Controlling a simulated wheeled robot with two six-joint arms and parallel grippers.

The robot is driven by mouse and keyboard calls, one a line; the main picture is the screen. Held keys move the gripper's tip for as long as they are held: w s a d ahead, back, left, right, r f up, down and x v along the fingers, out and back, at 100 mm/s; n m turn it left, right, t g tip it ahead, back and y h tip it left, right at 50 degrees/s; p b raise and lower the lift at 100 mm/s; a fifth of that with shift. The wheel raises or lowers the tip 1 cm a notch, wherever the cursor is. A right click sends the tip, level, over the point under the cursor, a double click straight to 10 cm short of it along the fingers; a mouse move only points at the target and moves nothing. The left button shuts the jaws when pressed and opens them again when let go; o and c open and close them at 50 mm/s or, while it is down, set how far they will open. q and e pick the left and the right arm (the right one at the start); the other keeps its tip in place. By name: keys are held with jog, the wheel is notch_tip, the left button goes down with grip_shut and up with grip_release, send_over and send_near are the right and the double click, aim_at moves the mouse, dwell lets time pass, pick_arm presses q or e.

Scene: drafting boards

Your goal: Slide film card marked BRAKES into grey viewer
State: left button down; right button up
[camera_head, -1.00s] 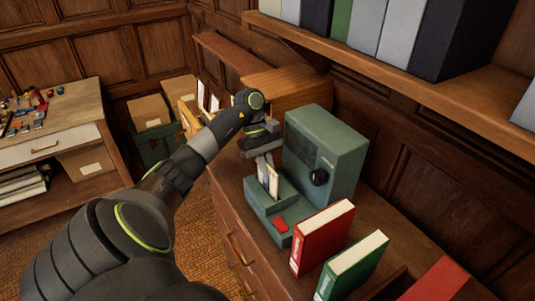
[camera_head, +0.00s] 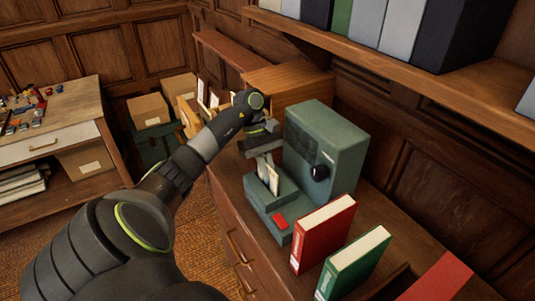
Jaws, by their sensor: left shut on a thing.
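The grey-green viewer (camera_head: 327,145) stands on the wooden cabinet top, with a dark round knob on its side and a low front block (camera_head: 262,200) with a red patch. My left gripper (camera_head: 264,160) is over the front block, pointing down and shut on a pale film card (camera_head: 272,180). The card stands upright at the top of the block; how deep its lower edge sits is unclear. Its marking cannot be read. My right gripper is not in view.
A red binder (camera_head: 323,234) and a green binder (camera_head: 353,264) stand just in front of the viewer. A wooden box (camera_head: 290,85) with an open drawer of cards is behind my left wrist. A shelf (camera_head: 400,70) of binders hangs above on the right.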

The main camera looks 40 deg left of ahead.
pick_arm(q)
jog(key=shift+f+b, duration=0.35)
jog(key=shift+f, duration=0.05)
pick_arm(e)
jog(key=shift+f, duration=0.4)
pick_arm(q)
jog(key=c, duration=1.5)
grip_release()
